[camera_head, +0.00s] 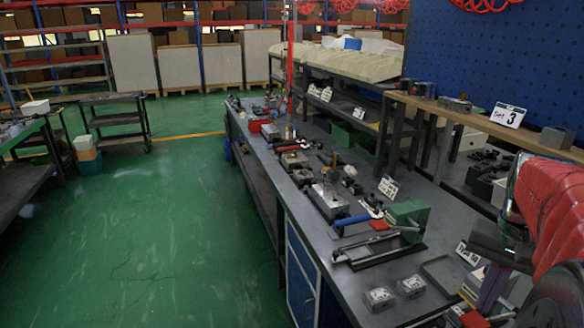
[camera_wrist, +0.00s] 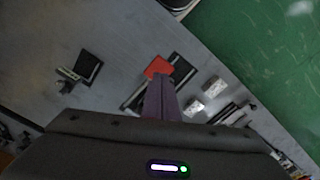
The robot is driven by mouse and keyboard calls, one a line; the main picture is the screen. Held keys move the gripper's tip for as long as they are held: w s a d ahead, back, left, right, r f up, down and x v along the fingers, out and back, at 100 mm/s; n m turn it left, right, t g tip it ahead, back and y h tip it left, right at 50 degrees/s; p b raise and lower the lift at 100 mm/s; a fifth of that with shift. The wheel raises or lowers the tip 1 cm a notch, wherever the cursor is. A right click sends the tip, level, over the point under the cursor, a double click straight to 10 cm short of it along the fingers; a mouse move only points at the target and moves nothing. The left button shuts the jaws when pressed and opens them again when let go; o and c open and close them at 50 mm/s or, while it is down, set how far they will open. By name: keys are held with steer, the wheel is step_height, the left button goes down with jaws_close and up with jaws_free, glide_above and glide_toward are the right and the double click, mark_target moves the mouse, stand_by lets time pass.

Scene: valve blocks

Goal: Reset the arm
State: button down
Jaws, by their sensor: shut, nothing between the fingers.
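My arm, in a red cover, reaches in from the right edge of the head view. My gripper (camera_head: 492,288) points down over the near right end of the workbench (camera_head: 345,290). In the wrist view, the purple fingers of my gripper (camera_wrist: 160,92) are together, with nothing held. A red piece (camera_wrist: 157,67) and a dark tray lie below and beyond the fingertips. Two small metal valve blocks (camera_head: 379,298) sit on the bench left of my gripper; they also show in the wrist view (camera_wrist: 193,108).
A green vise-like tool (camera_head: 407,222), a shallow grey tray (camera_head: 450,273) and a label card (camera_head: 468,253) stand near my arm. A shelf (camera_head: 480,120) with a "3" sign runs behind. The green floor (camera_head: 150,230) to the left is clear.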

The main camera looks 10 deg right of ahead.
steer(key=shift+w+d+f, duration=0.15)
steer(key=shift+w+d, duration=0.05)
steer(key=shift+d, duration=0.05)
steer(key=shift+w+a+f+n+t+h, duration=0.15)
steer(key=shift+a+f+n+h, duration=0.1)
steer(key=shift+a+f, duration=0.35)
steer(key=shift+w+a+f+n+t+h, duration=0.15)
steer(key=shift+a+f+n, duration=0.1)
steer(key=shift+a+f, duration=0.25)
steer(key=w+a+r+n+t, duration=0.1)
steer(key=a+n+t, duration=0.4)
steer(key=a, duration=2.3)
steer(key=n, duration=0.5)
steer(key=shift+w+a+y, duration=0.35)
steer(key=shift+y, duration=0.05)
steer(key=shift+r, duration=0.15)
